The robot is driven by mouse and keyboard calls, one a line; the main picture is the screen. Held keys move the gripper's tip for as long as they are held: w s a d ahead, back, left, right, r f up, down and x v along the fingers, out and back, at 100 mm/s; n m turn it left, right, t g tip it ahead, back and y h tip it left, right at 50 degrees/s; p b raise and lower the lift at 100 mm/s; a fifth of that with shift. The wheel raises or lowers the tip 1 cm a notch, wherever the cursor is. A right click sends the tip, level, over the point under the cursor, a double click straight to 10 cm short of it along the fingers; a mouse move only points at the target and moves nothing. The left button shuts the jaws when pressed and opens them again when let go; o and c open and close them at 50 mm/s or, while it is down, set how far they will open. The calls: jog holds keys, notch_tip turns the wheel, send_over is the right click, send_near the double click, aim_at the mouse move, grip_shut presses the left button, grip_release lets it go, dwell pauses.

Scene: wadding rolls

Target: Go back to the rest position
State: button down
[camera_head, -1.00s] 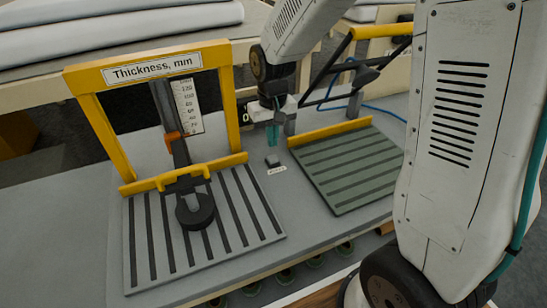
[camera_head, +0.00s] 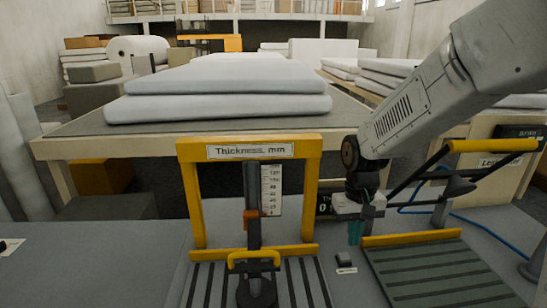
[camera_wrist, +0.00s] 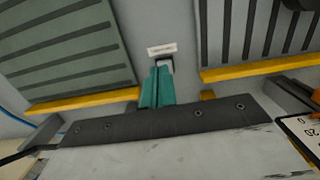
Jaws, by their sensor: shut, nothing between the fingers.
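My gripper (camera_head: 356,232) has teal fingers and hangs from my white arm, between the thickness gauge and the green slatted plate. The wrist view shows the teal fingers (camera_wrist: 157,88) together with nothing between them. I cannot tell from the wrist view whether the tips touch the block.
The yellow thickness gauge frame (camera_head: 312,190) stands left of my gripper. A green slatted plate (camera_head: 440,275) with a yellow-handled lever (camera_head: 492,146) is at right. Behind, white wadding sheets (camera_head: 215,106) lie on a wooden table (camera_head: 100,146). The grey bench at left is mostly clear.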

jog(key=s+d+r+t, duration=0.1)
jog(key=s+r, duration=0.5)
jog(key=s, duration=0.5)
jog(key=s+d+r+t, duration=0.1)
jog(key=s+r, duration=0.5)
jog(key=s, duration=0.6)
jog(key=shift+s+d+r, duration=0.2)
jog(key=shift+d+r, duration=0.2)
jog(key=shift+d, duration=0.15)
